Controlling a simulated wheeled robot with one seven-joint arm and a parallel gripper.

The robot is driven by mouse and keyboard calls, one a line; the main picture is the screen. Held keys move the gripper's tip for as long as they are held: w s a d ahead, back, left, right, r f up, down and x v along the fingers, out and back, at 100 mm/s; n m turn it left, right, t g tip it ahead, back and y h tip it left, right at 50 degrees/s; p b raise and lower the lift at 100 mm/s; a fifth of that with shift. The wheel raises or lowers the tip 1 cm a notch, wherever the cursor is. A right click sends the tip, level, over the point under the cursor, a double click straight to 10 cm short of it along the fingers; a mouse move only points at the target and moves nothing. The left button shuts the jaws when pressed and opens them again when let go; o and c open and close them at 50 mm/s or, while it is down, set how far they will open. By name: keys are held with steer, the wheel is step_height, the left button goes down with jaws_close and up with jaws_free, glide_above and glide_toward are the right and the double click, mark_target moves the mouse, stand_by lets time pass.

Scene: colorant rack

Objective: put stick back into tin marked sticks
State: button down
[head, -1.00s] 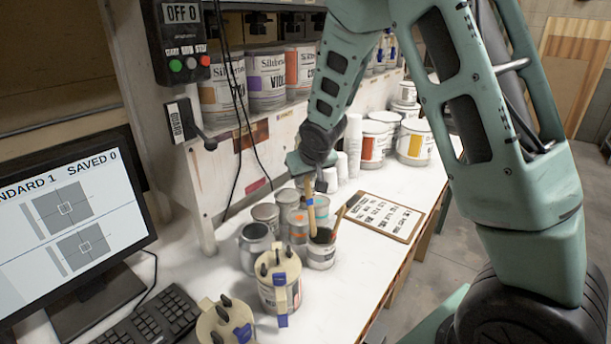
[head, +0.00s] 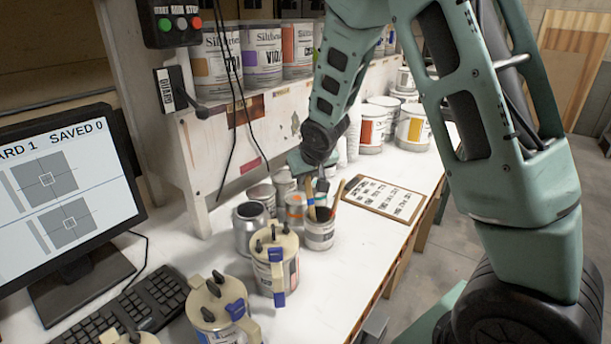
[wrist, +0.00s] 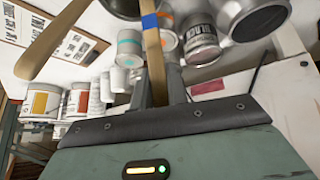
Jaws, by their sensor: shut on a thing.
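My gripper (head: 318,184) is shut on a wooden stick (head: 311,203) with a blue band, which also shows between the fingers in the wrist view (wrist: 151,45). The stick points down at the mouth of a small labelled tin (head: 320,236); its lower end is at or just inside the rim, and I cannot tell how deep. The tin's label is too small to read. Another wooden stick (head: 338,194) leans out of the tin to the right; it shows at upper left in the wrist view (wrist: 50,40).
An open metal can (head: 251,228) and several small tins (head: 263,194) stand left of and behind the tin. A lidded can with clamps (head: 275,262) stands in front. A clipboard (head: 385,199) lies to the right. The white bench front right is clear.

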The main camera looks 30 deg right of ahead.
steer(key=c, duration=1.3)
jaws_free()
steer(key=b+v, duration=0.2)
steer(key=v, duration=1.5)
steer(key=shift+r+b, duration=0.15)
steer(key=shift+b, duration=0.15)
steer(key=shift+a, duration=0.15)
steer(key=s+a+f+n+g+y+b, duration=0.1)
steer(key=s+a+f+n+g, duration=0.15)
steer(key=s+a+f, duration=0.4)
steer(key=s+a+f+n+g+y, duration=0.1)
steer(key=s+a+f+n, duration=0.2)
steer(key=a, duration=0.7)
steer(key=s+a+f+n+g, duration=0.1)
steer(key=s+a+f+n, duration=0.1)
steer(key=s, duration=0.5)
steer(key=s+a+f+n+g, duration=0.2)
steer(key=s+a, duration=0.2)
steer(key=s, duration=0.3)
steer(key=shift+s, duration=0.35)
